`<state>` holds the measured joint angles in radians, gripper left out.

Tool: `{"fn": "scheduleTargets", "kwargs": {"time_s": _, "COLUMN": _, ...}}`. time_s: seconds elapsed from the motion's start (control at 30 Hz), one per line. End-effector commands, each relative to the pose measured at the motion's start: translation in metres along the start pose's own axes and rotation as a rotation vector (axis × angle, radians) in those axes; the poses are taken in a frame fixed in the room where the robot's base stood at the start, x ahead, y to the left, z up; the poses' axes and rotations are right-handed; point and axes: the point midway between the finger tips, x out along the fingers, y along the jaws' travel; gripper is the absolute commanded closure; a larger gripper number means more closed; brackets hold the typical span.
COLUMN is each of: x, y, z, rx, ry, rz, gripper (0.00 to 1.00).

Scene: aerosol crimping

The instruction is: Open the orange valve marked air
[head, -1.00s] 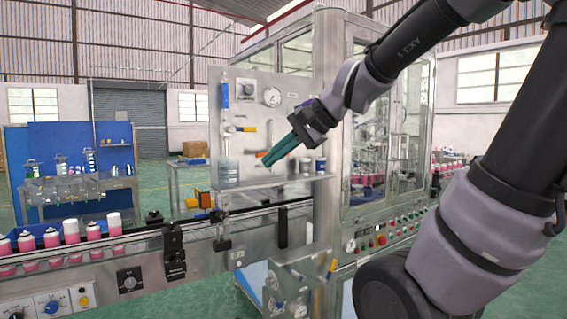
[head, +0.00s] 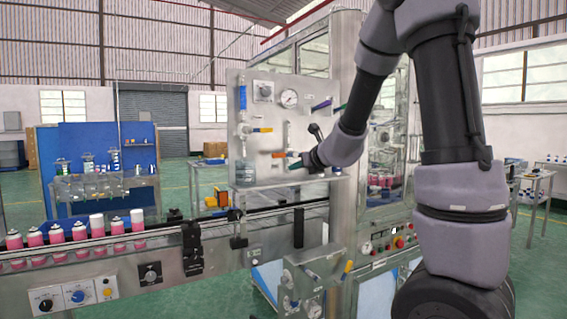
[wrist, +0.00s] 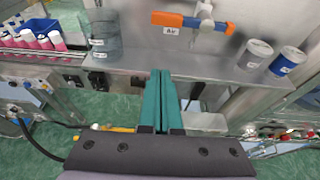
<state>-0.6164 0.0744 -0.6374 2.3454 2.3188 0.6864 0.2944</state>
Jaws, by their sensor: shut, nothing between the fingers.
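The orange valve handle (wrist: 182,20) lies roughly level on a grey pipe, above a white "Air" label (wrist: 170,31) in the wrist view. In the head view the orange handle (head: 278,154) sits on the steel panel (head: 258,140). My gripper (wrist: 160,74) has teal fingers, which are shut and empty. In the wrist view the fingertips are below the handle and apart from it. In the head view my gripper (head: 295,165) is just right of and below the handle, and my arm hides part of the panel.
A shelf (wrist: 125,60) runs under the valve. A clear blue cup (wrist: 105,40) stands on it at left, and two labelled jars (wrist: 256,53) (wrist: 288,60) at right. Another valve with a yellow-orange handle (head: 262,130) is at upper left. Pink cans (head: 78,232) line the conveyor.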

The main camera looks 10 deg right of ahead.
Motion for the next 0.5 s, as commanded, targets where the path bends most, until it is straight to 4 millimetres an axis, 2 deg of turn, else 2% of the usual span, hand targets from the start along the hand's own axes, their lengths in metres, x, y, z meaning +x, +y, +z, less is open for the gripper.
{"fn": "scheduleTargets", "kwargs": {"time_s": 0.23, "x": 0.021, "y": -0.004, "z": -0.002, "rx": 0.018, "ry": 0.003, "rz": -0.015, "gripper": 1.00}}
{"fn": "scheduleTargets", "kwargs": {"time_s": 0.5, "x": 0.070, "y": -0.004, "z": -0.002, "rx": 0.014, "ry": 0.003, "rz": -0.014, "gripper": 1.00}}
